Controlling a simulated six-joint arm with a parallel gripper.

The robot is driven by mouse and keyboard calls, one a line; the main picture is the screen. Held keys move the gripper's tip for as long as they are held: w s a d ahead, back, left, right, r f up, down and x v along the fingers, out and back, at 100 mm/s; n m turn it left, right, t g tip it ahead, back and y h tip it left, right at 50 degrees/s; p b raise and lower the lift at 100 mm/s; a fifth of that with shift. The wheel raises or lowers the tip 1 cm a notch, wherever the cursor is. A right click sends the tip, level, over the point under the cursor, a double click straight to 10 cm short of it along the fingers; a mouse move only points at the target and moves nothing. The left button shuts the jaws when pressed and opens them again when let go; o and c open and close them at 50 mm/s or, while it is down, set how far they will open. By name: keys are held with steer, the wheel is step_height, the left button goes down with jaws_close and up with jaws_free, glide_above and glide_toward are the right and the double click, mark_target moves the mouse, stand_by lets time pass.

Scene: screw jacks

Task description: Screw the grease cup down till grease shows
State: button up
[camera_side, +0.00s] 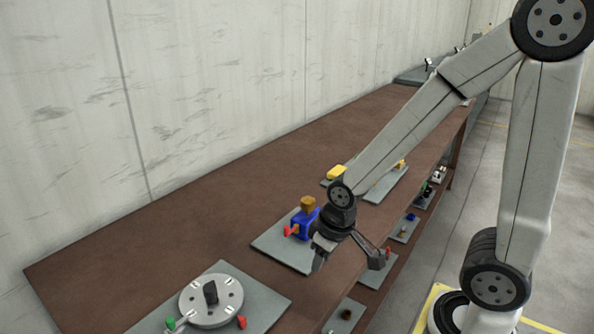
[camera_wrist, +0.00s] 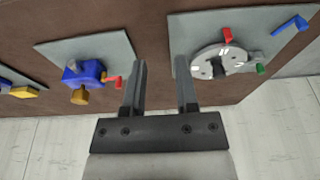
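A blue block (camera_side: 304,222) with a brown-gold cap (camera_side: 308,204) on top and a red handle (camera_side: 290,231) stands on a grey plate (camera_side: 268,243). The cap looks like the grease cup, and no grease can be made out. In the wrist view the blue block (camera_wrist: 84,73), its cap (camera_wrist: 79,97) and the red handle (camera_wrist: 113,83) lie left of my fingers. My gripper (camera_side: 347,266) is open and empty, beside the block on its right and apart from the cap. In the wrist view my gripper (camera_wrist: 161,62) shows its two fingers spread with nothing between them.
A round grey disc (camera_side: 211,301) with red and green parts sits on another plate nearer the camera. Yellow parts (camera_side: 337,171) stand on a plate farther along the brown bench (camera_side: 170,225). More fittings sit on a lower shelf. Bare bench lies toward the wall.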

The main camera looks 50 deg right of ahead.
steer(key=o, duration=0.8)
steer(key=shift+w, duration=0.2)
steer(key=n+g+h, duration=0.3)
steer(key=n+g, duration=0.3)
steer(key=n, duration=0.1)
glide_toward(308, 199)
step_height(308, 199, down, 2)
steer(key=shift+s+d, duration=0.35)
steer(key=shift+f, duration=0.15)
steer(key=shift+x, duration=3.85)
steer(key=shift+s+a, duration=0.1)
steer(key=shift+a, duration=0.05)
